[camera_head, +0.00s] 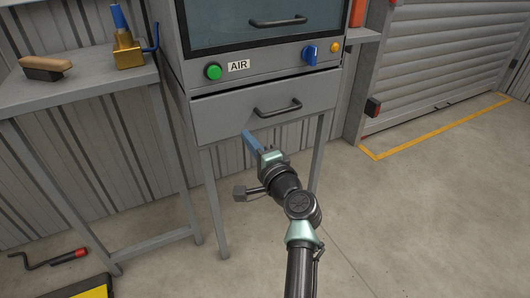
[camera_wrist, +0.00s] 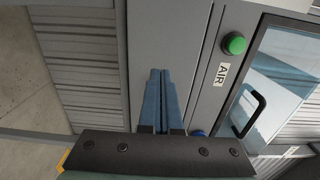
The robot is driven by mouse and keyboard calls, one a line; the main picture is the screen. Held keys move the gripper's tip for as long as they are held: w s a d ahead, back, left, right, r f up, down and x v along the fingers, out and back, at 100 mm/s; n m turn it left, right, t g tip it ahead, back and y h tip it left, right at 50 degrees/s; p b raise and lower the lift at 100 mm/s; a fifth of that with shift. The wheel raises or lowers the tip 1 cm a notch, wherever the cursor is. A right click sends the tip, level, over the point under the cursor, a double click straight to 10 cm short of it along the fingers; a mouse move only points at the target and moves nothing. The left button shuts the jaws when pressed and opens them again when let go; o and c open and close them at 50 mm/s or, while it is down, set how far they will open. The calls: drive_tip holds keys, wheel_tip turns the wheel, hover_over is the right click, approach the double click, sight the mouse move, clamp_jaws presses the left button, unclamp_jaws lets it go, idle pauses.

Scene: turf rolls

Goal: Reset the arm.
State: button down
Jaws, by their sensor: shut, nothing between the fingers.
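My gripper (camera_head: 249,136) has blue fingers and is shut with nothing between them. In the head view it is just in front of the lower part of the grey drawer (camera_head: 228,117), below the drawer's dark handle (camera_head: 278,107). I cannot tell whether the fingertips touch the drawer. In the wrist view the blue fingers (camera_wrist: 160,78) lie together and point at a grey surface. My arm reaches up from the bottom of the head view, bent at a dark joint.
The cabinet has a glass front with a handle (camera_head: 278,21), a green button (camera_head: 213,72), an AIR label and a blue knob (camera_head: 309,55). A grey bench (camera_head: 75,88) at left bears a brush (camera_head: 46,67) and a brass tool (camera_head: 127,50). Floor at right is open.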

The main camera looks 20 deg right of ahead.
drive_tip(key=s+p, duration=0.2)
drive_tip(key=s, duration=0.4)
drive_tip(key=s+a+r+n+t, duration=0.15)
drive_tip(key=a+r+n, duration=0.35)
drive_tip(key=r, duration=0.7)
drive_tip(key=s+a+r+n+t, duration=0.15)
drive_tip(key=a+r+n, duration=0.45)
drive_tip(key=r, duration=0.7)
drive_tip(key=s+a+r+n+t+h, duration=0.1)
drive_tip(key=s+a+r+n+t, duration=0.25)
drive_tip(key=s+r, duration=0.6)
drive_tip(key=s+a+r+n+t+h, duration=0.1)
drive_tip(key=s+a+r+n+t, duration=0.25)
drive_tip(key=s+r, duration=0.6)
wheel_tip(320, 180, up, 39)
drive_tip(key=w+m+p, duration=0.1)
drive_tip(key=p, duration=3.6)
drive_tip(key=shift+w+g+p, duration=0.3)
drive_tip(key=shift+p, duration=0.1)
drive_tip(key=shift+a, duration=0.1)
